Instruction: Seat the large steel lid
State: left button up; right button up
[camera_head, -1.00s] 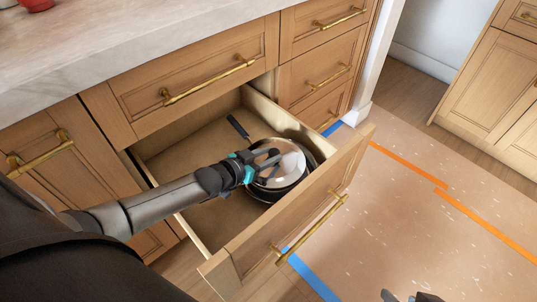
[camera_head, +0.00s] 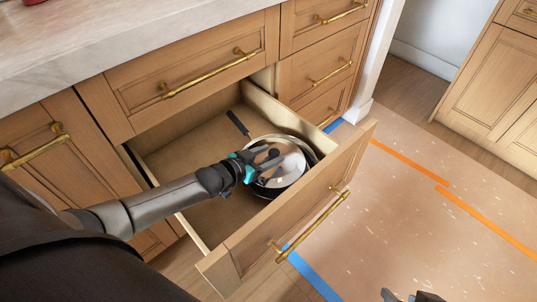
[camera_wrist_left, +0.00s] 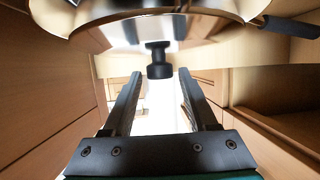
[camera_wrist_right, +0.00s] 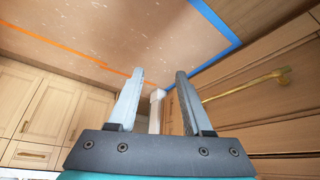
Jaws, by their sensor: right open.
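The large steel lid (camera_head: 291,160) is shiny and round with a black knob (camera_head: 273,153). It lies over a steel pan (camera_head: 262,192) in the open drawer; I cannot tell whether its rim sits flush all round. My left gripper (camera_head: 262,164) is at the lid's left side. In the left wrist view its fingers (camera_wrist_left: 159,74) are apart, with the knob (camera_wrist_left: 158,60) between and just past the tips, touching neither. My right gripper (camera_wrist_right: 158,74) is open and empty, away from the drawer.
The wooden drawer (camera_head: 235,250) is pulled out, its front panel close beyond the pan. A dark handle (camera_head: 238,124) points to the drawer's back. The drawer's left part is bare. A marble counter (camera_head: 100,50) overhangs above. Blue tape (camera_head: 312,275) and orange tape (camera_head: 485,222) mark the floor.

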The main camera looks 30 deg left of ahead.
aim_at(272, 154)
pick_arm(q)
jog(key=shift+o, duration=1)
jog(key=shift+s+a, duration=0.1)
jog(key=shift+s, duration=0.2)
jog(key=p+v, duration=0.2)
jog(key=shift+s+r, duration=0.2)
jog(key=shift+r, duration=0.05)
jog(key=p+v, duration=0.6)
jog(key=v, duration=0.6)
pick_arm(e)
jog(key=s+d+f+g, duration=0.1)
jog(key=s+f, duration=0.1)
jog(key=f, duration=0.5)
jog(key=s+f+g, duration=0.2)
jog(key=f, duration=0.5)
jog(key=shift+s+d+h, duration=0.4)
